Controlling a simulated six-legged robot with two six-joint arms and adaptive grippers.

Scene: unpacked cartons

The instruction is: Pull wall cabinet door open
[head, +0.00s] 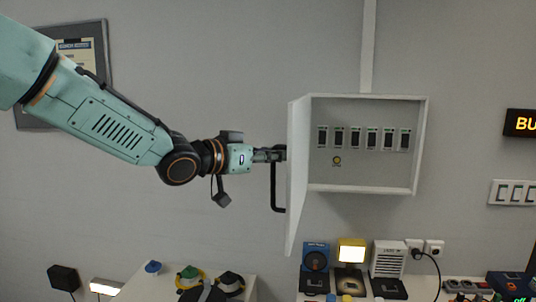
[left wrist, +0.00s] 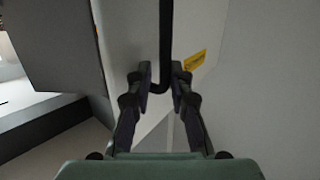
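The wall cabinet (head: 361,189) is a pale grey box on the wall. Its door (head: 298,175) stands wide open on the left side, seen nearly edge-on. A black bar handle (head: 279,209) is on the door's outer face. My left gripper (head: 281,153) is at the upper part of the handle. In the left wrist view, the fingers of my left gripper (left wrist: 162,78) are drawn in on both sides of the black handle (left wrist: 166,40), and the door face (left wrist: 130,30) lies behind. My right gripper is not in view.
Inside the cabinet is a row of several switches (head: 354,138) and a small round knob (head: 337,161). Below are a white table (head: 150,288) and a shelf with a blue device (head: 315,258), a lit lamp (head: 351,251) and a white vented box (head: 387,259). A sign (head: 521,123) hangs at right.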

